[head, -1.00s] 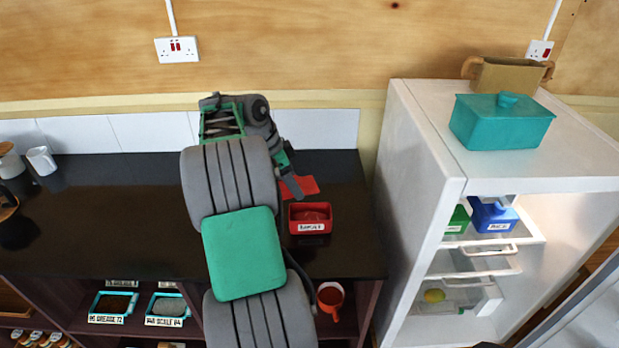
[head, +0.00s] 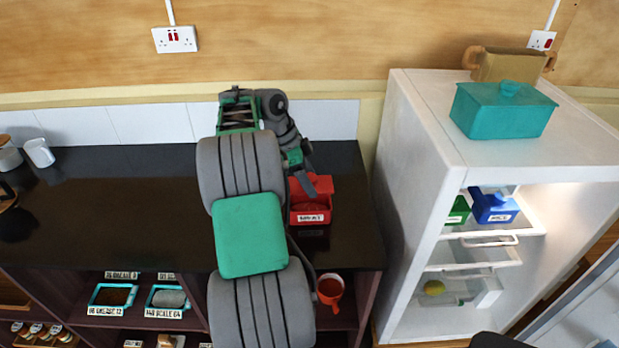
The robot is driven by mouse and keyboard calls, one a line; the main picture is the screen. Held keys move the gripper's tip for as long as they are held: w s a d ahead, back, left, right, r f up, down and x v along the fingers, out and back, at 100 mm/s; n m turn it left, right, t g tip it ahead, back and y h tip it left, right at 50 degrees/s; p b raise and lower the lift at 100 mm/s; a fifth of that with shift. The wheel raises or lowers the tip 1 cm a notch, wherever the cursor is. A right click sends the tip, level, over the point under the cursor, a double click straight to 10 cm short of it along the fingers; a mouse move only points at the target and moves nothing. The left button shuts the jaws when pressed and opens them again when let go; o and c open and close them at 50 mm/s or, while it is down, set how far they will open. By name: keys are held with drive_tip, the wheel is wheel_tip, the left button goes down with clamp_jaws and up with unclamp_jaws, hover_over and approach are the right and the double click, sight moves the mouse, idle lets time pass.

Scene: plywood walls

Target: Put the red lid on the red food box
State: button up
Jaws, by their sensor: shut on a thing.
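The red food box (head: 310,218) stands on the dark counter, with a white label on its front. The red lid (head: 322,185) is above the back part of the box and looks tilted. I cannot tell whether it touches the rim. My gripper (head: 308,193) is shut on the lid, over the left back side of the box. Its fingertips are partly hard to make out. My arm hides part of the counter left of the box.
A white fridge (head: 415,170) stands open just right of the counter, with a teal box (head: 503,108) on top. An orange-red mug (head: 330,288) is on the shelf below. The counter (head: 110,205) is largely clear to the left.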

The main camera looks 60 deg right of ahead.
drive_tip(key=shift+f+b, duration=2.45)
drive_tip(key=shift+f, duration=0.55)
drive_tip(key=shift+f, duration=0.15)
drive_tip(key=o, duration=1.4)
